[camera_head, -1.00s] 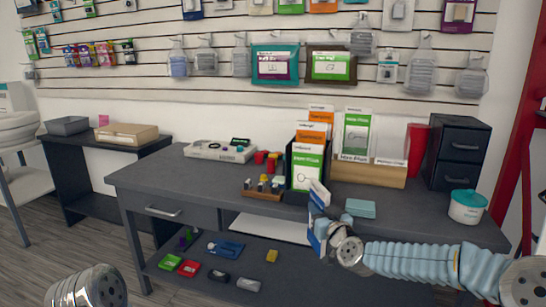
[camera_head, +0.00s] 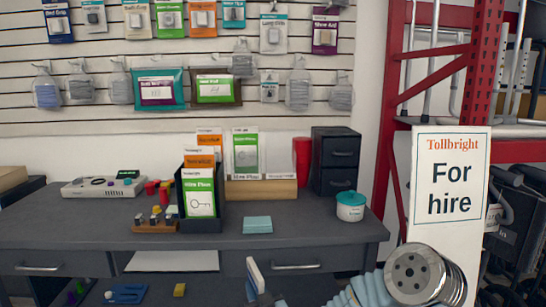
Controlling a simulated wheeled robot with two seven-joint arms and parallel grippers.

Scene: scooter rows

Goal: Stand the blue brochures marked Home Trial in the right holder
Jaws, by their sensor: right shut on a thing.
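My right gripper (camera_head: 264,298) is at the bottom edge of the picture, mostly cut off. It is shut on a thin white and blue brochure (camera_head: 254,274), seen nearly edge-on and tilted, in front of the desk's front edge. Its print is not readable. A black holder (camera_head: 201,225) on the desk has orange and green-and-white brochures standing in it. To its right, a wooden holder (camera_head: 277,189) has a green-and-white brochure (camera_head: 246,152) standing in it, with bare width at its right. My left gripper is out of view.
On the grey desk (camera_head: 310,228) are a teal pad (camera_head: 257,225), a white tub with teal lid (camera_head: 350,206), a red cup (camera_head: 302,160), black drawers (camera_head: 335,160) and a white tray (camera_head: 100,188). A For hire sign (camera_head: 449,185) stands right.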

